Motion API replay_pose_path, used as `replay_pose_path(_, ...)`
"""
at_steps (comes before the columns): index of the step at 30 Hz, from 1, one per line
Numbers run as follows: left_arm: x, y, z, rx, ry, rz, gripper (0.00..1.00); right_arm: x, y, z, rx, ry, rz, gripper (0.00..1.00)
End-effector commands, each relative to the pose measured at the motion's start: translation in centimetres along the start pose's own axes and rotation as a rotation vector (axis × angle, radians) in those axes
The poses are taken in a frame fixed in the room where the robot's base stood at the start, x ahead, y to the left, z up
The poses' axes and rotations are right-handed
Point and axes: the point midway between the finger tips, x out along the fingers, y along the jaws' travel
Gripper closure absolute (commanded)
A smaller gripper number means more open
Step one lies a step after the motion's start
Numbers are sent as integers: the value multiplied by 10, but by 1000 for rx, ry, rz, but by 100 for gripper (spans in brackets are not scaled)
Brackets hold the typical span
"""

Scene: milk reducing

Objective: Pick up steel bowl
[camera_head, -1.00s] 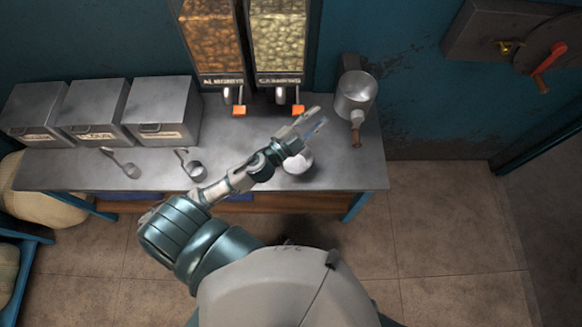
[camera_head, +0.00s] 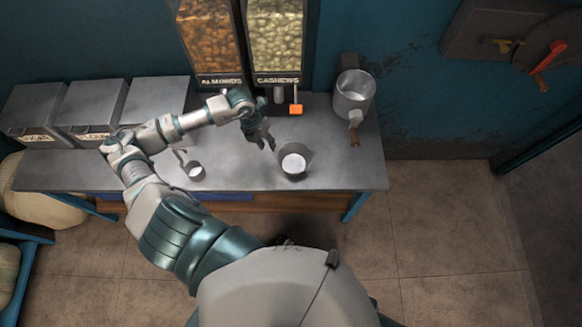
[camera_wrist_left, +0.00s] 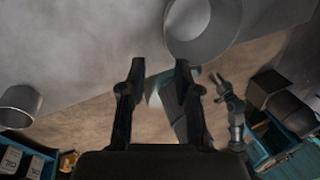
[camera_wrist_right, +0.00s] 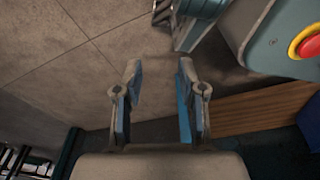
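The steel bowl (camera_head: 294,160) stands upright near the front edge of the metal table, with white contents inside. It also shows at the top of the left wrist view (camera_wrist_left: 202,28). My left gripper (camera_head: 268,143) is just left of and behind the bowl, apart from it. In the left wrist view its two fingers (camera_wrist_left: 158,88) are spread with nothing between them.
Two dispensers (camera_head: 276,45) stand behind the bowl. Several lidded metal boxes (camera_head: 88,105) line the left side. A small scoop (camera_head: 194,170) lies left of the bowl.

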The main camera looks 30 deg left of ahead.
Motion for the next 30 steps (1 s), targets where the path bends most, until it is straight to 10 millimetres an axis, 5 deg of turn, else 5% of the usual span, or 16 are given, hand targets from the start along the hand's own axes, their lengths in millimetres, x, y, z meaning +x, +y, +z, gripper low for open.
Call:
replay_pose_path(7, 54, 3, 0, -2, 3, -7, 68, -5, 9, -11, 4, 15, 12, 60)
replay_pose_path(22, 112, -5, -8, -1, 3, -5, 68, -6, 3, -2, 3, -3, 4, 60)
replay_pose_path(30, 119, -4, -8, 1, 0, -5, 68, -10, 4, -12, 3, 11, 5, 60)
